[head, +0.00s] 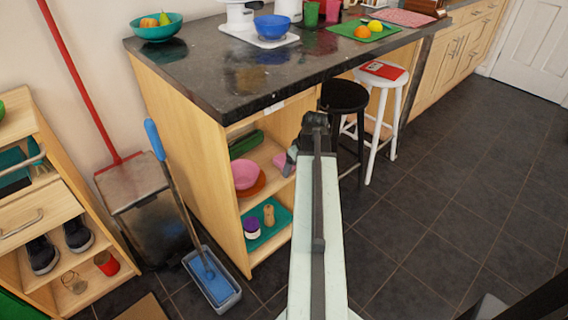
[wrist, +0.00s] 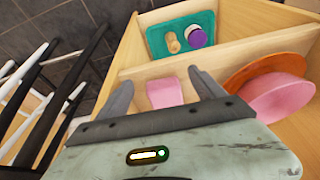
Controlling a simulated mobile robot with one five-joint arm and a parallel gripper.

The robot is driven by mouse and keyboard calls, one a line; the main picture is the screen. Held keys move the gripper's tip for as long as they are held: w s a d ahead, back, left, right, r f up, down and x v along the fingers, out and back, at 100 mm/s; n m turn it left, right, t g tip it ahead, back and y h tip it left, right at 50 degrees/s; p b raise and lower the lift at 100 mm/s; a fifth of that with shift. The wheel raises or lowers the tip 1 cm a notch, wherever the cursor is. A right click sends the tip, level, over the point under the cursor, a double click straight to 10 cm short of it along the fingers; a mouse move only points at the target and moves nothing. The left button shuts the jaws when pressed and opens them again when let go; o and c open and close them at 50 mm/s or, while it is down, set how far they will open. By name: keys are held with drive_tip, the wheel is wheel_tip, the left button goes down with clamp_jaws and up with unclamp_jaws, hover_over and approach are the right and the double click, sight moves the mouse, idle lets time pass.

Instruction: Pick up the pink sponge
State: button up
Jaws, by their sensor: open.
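The pink sponge (wrist: 164,92) lies on the middle shelf of the wooden unit, seen between my fingers in the wrist view. In the head view a small pink part of it (head: 280,159) shows just left of my gripper (head: 291,161), which hides some of it. My gripper (wrist: 162,78) is open and empty, its two fingers on either side of the sponge in the picture. I cannot tell how far the fingertips are from it.
A pink bowl (wrist: 280,96) and an orange plate (wrist: 264,70) share the shelf. A teal tray (head: 279,232) with small containers is on the shelf below. A black stool (head: 344,97) and a white stool (head: 381,78) stand to the right. Open floor lies farther right.

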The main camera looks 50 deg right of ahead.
drive_tip(key=w, duration=0.5)
drive_tip(key=shift+d, duration=0.35)
drive_tip(key=shift+w+f+b, duration=0.55)
drive_tip(key=shift+f+b, duration=0.2)
drive_tip(key=shift+r, duration=0.15)
drive_tip(key=c, duration=1.5)
drive_tip(key=shift+c, duration=0.2)
drive_tip(key=shift+r+p, duration=0.25)
drive_tip(key=shift+p, duration=0.2)
